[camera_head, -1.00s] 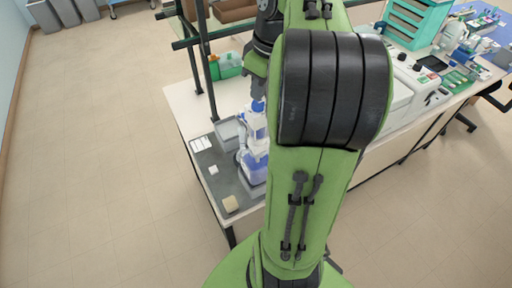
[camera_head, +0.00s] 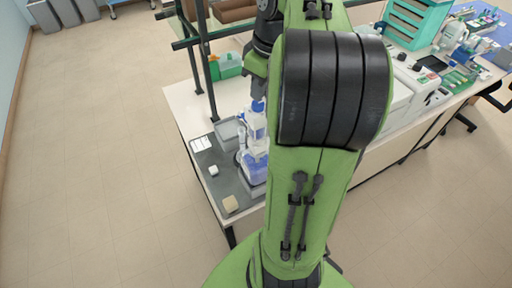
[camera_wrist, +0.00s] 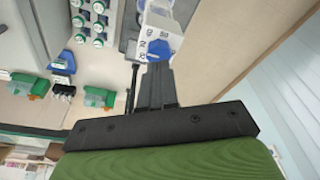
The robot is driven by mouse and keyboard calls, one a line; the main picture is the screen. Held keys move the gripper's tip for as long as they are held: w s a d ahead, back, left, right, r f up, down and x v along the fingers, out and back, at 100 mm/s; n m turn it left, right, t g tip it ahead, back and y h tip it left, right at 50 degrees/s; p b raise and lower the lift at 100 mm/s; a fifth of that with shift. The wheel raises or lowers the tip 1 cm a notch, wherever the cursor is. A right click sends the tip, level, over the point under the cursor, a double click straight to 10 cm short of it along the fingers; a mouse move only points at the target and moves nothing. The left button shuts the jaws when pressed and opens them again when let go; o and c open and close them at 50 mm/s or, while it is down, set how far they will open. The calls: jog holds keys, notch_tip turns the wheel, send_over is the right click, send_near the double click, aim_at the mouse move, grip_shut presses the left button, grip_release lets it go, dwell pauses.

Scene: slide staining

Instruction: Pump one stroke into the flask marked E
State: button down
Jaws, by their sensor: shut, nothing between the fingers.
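A blue-and-white dispenser (camera_head: 255,135) stands on the dark mat at the near-left end of the bench, partly hidden by my arm. In the wrist view a white body with a blue round part (camera_wrist: 160,49) and small dark marks lies just beyond my fingertips. My gripper (camera_wrist: 155,70) is shut and empty, with its tips very close to the blue part; I cannot tell whether they touch. In the head view my arm hides most of the gripper. I cannot make out a flask marked E, and the marks are too small to read.
A grey tray (camera_head: 228,131) sits beside the dispenser. A white cube (camera_head: 213,170) and a beige block (camera_head: 230,203) lie on the dark mat (camera_head: 225,180). A green box (camera_head: 226,66) stands farther back. A dark upright post (camera_head: 207,70) rises behind the tray.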

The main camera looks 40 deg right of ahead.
aim_at(259, 104)
jog(key=shift+f, duration=0.15)
jog(key=shift+f+b, duration=1.75)
jog(key=shift+f, duration=0.2)
notch_tip(259, 104, up, 4)
jog(key=p, duration=0.4)
dwell(0.7)
notch_tip(259, 104, up, 5)
jog(key=p, duration=0.4)
jog(key=shift+r, duration=0.2)
jog(key=shift+f, duration=0.1)
